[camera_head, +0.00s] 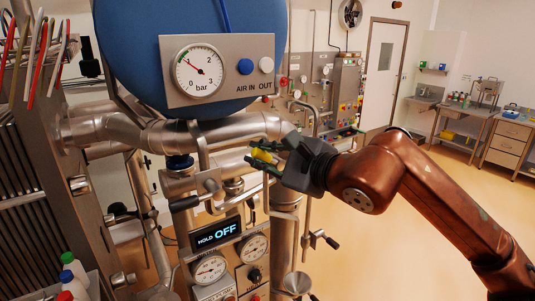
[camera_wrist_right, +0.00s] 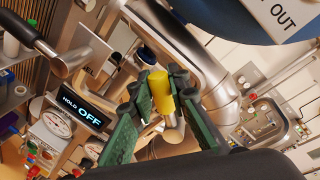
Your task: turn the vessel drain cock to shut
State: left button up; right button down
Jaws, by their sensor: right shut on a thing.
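A yellow handle (camera_head: 263,155), which looks like the grip of the vessel drain cock, sits on the steel pipework below the blue vessel (camera_head: 150,45). My right gripper (camera_head: 266,158) reaches it from the right, with its green fingers shut around it. In the right wrist view the yellow handle (camera_wrist_right: 160,92) stands between the green fingertips (camera_wrist_right: 163,97), with a metal stem below it. The cock's body is partly hidden by the fingers and pipes, so I cannot tell its exact position. My left gripper is not in view.
A gauge panel (camera_head: 219,97) marked AIR IN OUT hangs just above the gripper. A display (camera_head: 216,232) reads HOLD OFF, with dials below it. A black-tipped lever (camera_head: 322,239) juts out below the gripper. Open floor (camera_head: 420,190) lies to the right.

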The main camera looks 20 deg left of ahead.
jog(key=shift+s+a+f+n+h+b, duration=0.15)
jog(key=shift+s+a+f+n+b, duration=0.15)
jog(key=shift+f+n, duration=0.25)
jog(key=shift+s+a+f+n+h+b, duration=0.1)
jog(key=shift+s+f+n+h+b, duration=0.05)
jog(key=shift+f+n+b, duration=0.4)
jog(key=n, duration=0.1)
jog(key=f+n+b, duration=0.1)
jog(key=shift+s+f+n+t+h, duration=0.15)
jog(key=shift+f+n+t+h, duration=0.15)
jog(key=shift+n+t+h, duration=0.1)
jog(key=shift+f+n+t+b, duration=0.3)
jog(key=shift+f+n+b, duration=0.3)
jog(key=shift+n+b, duration=0.1)
jog(key=shift+a+f+h, duration=0.1)
jog(key=shift+f+h, duration=0.2)
jog(key=shift+f+n, duration=0.25)
jog(key=shift+n, duration=0.05)
jog(key=c, duration=1.8)
grip_release()
jog(key=shift+r, duration=0.1)
jog(key=shift+c, duration=0.2)
jog(key=shift+r, duration=0.3)
jog(key=shift+d+r, duration=0.15)
jog(key=shift+d, duration=0.05)
